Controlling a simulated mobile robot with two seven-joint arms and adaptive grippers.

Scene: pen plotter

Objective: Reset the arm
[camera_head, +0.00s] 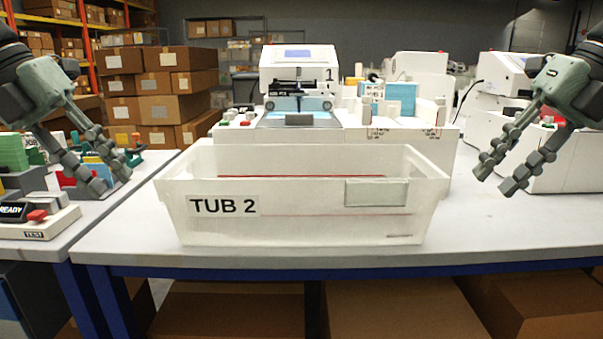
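My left gripper (128,172) is open and empty at the left, its fingers pointing down and inward above the left side table. My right gripper (493,180) is open and empty at the right, above the white table, in front of a white machine. Both are raised and apart from the tub. The white plotter machine (300,65), marked 1, stands at the back middle of the table.
A white tub (222,228) labelled TUB 2 stands at the table's front edge between my grippers. A READY button box (40,222) and coloured items lie on the left table. The white table (500,225) is clear at right. Cardboard boxes (155,85) stack behind.

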